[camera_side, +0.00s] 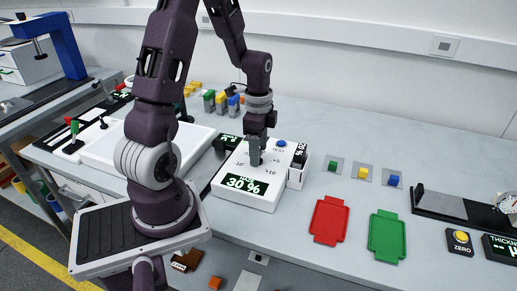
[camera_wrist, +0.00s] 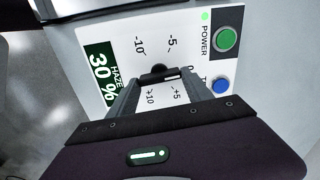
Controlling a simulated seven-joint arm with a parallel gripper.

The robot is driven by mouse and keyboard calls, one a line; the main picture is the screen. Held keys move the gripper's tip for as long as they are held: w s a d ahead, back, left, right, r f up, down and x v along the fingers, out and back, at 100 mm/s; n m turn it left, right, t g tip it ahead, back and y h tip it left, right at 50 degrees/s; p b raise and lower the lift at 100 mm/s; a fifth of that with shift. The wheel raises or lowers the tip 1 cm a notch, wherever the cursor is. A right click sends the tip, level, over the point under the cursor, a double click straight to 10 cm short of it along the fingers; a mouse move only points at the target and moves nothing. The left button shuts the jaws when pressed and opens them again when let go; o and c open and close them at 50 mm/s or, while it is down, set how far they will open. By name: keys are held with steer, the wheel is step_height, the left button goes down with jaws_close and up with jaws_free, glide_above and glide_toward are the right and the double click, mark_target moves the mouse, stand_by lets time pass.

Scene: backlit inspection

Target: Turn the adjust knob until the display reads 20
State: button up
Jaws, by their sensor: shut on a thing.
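The white haze meter (camera_side: 222,171) stands on the bench, and its display (camera_side: 246,185) reads 30 %. The display also shows in the wrist view (camera_wrist: 101,75), labelled HAZE. My gripper (camera_side: 255,155) points down onto the panel. In the wrist view my gripper (camera_wrist: 162,88) is shut on the dark adjust knob (camera_wrist: 158,70), with a finger on either side. Scale marks -10, -5, +5 and +10 surround the knob. The fingers hide part of the knob and scale, and I cannot read its exact setting.
A green POWER button (camera_wrist: 225,39) and a blue button (camera_wrist: 221,86) are on the same panel. Red (camera_side: 329,220) and green (camera_side: 387,236) trays lie to the right, with small coloured blocks on pads behind them.

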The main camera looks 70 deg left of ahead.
steer(key=n, duration=0.6)
steer(key=shift+a, duration=0.1)
steer(key=n, duration=0.5)
steer(key=shift+w+n, duration=0.1)
steer(key=shift+n, duration=0.2)
steer(key=n, duration=0.5)
steer(key=shift+a, duration=0.15)
steer(key=n, duration=0.6)
steer(key=shift+n, duration=0.3)
steer(key=o, duration=1.4)
steer(key=shift+c, duration=0.2)
steer(key=r, duration=0.7)
steer(key=shift+s+r, duration=0.1)
steer(key=shift+s, duration=0.1)
